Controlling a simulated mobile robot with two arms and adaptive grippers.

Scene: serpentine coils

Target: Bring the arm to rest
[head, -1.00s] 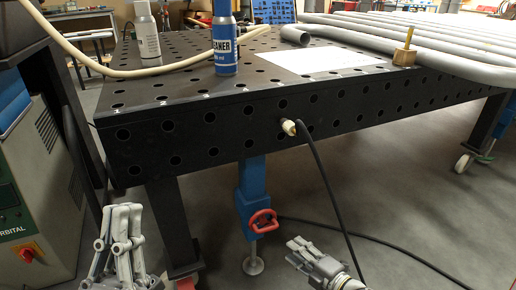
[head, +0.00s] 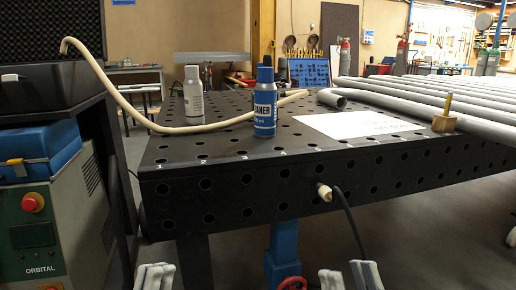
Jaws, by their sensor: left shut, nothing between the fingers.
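My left gripper (head: 155,277) shows at the bottom edge, left of centre, in front of the table. Its grey fingers point up, close together, shut with nothing between them. My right gripper (head: 347,277) shows at the bottom edge, right of centre. Its two grey fingers stand apart with a gap between them, open and empty. Only the finger ends of both show; the rest of both arms is below the frame. Both grippers are apart from the table and the things on it.
A black perforated table (head: 240,178) stands ahead, bearing a blue cleaner can (head: 265,105), a grey-white bottle (head: 193,95), a white sheet (head: 350,125), a brass-coloured piece (head: 444,118) and grey pipes (head: 440,102). A cable plugs into its front. An orbital welding unit (head: 45,225) stands left.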

